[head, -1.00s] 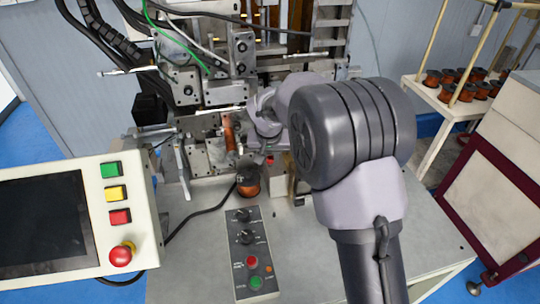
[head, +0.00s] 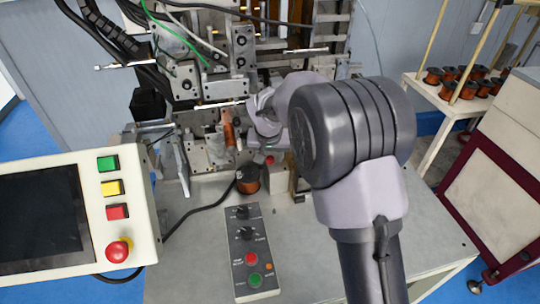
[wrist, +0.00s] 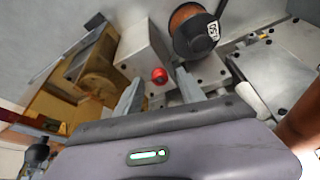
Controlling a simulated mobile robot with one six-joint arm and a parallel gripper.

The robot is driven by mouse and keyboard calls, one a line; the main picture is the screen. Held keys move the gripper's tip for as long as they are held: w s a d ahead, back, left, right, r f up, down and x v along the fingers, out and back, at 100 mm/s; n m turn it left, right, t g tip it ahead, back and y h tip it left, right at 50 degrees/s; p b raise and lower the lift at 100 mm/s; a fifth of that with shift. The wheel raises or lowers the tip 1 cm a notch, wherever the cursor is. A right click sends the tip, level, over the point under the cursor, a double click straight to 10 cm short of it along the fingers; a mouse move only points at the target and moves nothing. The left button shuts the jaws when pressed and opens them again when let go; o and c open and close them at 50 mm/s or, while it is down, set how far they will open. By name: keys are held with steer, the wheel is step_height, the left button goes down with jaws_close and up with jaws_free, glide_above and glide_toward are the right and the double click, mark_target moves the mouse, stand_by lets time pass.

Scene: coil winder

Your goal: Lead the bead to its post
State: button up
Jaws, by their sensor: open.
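A small red bead (wrist: 159,75) shows in the wrist view, between the fingertips of my gripper (wrist: 158,86) and slightly beyond them. A gap shows on both sides of the bead. My gripper is open, with one finger on each side. The bead also shows in the head view as a small red spot (head: 270,160) just below the wrist. There my arm hides most of the gripper. The bead is in front of a grey metal block (wrist: 147,48); whether it touches it I cannot tell. I cannot pick out the bead's post with certainty.
A copper wire spool with a black cap (wrist: 196,36) is close by; it also shows in the head view (head: 247,180). The winder's plates (head: 210,75) rise behind. A button box (head: 250,255) and a control panel (head: 112,215) stand in front.

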steer(key=p+v, duration=0.3)
steer(key=v, duration=1.4)
steer(key=shift+s+d+r, duration=0.1)
